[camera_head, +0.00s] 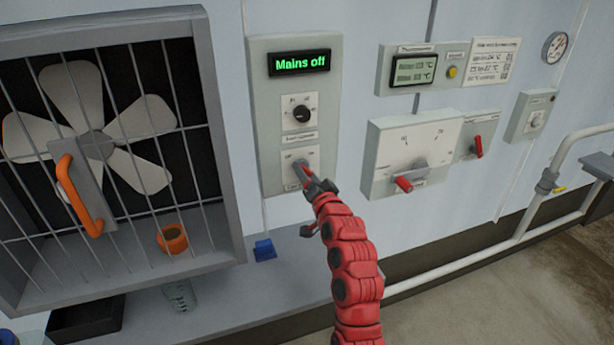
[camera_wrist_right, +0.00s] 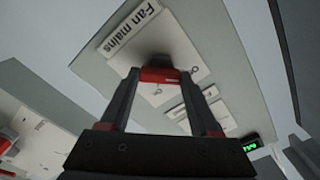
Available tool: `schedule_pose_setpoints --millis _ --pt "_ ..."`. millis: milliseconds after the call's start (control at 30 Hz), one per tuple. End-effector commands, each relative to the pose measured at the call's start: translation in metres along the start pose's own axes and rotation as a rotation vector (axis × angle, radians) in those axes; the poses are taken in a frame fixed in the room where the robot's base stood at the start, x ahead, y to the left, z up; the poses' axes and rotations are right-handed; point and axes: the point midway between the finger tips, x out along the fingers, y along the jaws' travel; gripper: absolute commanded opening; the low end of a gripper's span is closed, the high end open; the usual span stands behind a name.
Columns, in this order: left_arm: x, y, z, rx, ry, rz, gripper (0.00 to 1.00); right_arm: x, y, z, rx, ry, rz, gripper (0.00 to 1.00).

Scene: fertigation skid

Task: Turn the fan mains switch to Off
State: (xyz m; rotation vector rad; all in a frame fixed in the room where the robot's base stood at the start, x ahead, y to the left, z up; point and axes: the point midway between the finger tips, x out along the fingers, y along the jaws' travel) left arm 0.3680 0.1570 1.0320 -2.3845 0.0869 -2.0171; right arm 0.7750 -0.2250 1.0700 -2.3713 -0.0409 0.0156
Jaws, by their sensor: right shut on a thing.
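The fan mains switch (camera_head: 301,168) is the lower knob on the grey wall panel (camera_head: 266,120), and its handle is partly hidden by my right gripper. My right gripper (camera_head: 309,181) reaches up from below and is shut on the handle. In the right wrist view my gripper (camera_wrist_right: 160,76) has its two fingers either side of the red-ended switch handle, below the "Fan mains" label (camera_wrist_right: 130,28). The green display (camera_head: 300,64) at the panel's top reads "Mains off". My left gripper is not in view.
A caged fan (camera_head: 95,145) with an orange handle (camera_head: 78,195) stands at the left. An orange cup (camera_head: 172,239) sits inside it. A black knob (camera_head: 301,114) is above the switch. A box with a red-tipped lever (camera_head: 404,184) is to the right. A blue block (camera_head: 264,250) lies on the ledge.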

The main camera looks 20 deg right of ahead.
Motion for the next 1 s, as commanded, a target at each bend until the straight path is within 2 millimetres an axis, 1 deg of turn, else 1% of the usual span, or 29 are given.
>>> schedule_pose_setpoints --millis 33,167,200,333,367,633,767,867,1000 --pt "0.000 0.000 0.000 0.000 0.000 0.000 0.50 0.000 0.002 0.003 -0.001 -0.006 0.004 0.07" --pt "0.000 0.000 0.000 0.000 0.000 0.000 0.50 0.000 0.002 0.003 -0.001 -0.006 0.004 0.07" --pt "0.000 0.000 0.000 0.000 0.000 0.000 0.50 0.000 0.002 0.003 -0.001 -0.006 0.004 0.68" --pt "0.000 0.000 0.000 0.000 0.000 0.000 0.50 0.000 0.002 0.002 0.000 -0.004 0.003 0.92" --pt "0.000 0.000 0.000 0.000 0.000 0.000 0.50 0.000 0.001 0.002 0.000 -0.004 0.003 0.93" --pt "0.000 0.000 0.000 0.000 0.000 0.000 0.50 0.000 0.001 0.001 0.001 -0.002 0.001 0.93" --pt "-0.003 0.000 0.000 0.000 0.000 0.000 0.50 -0.007 0.001 0.002 0.001 -0.001 0.001 0.93" --pt "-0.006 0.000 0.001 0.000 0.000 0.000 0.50 -0.020 0.001 0.000 0.001 0.004 -0.003 0.93" --pt "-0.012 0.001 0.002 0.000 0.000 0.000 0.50 -0.046 0.002 0.002 0.001 0.004 -0.002 0.93"
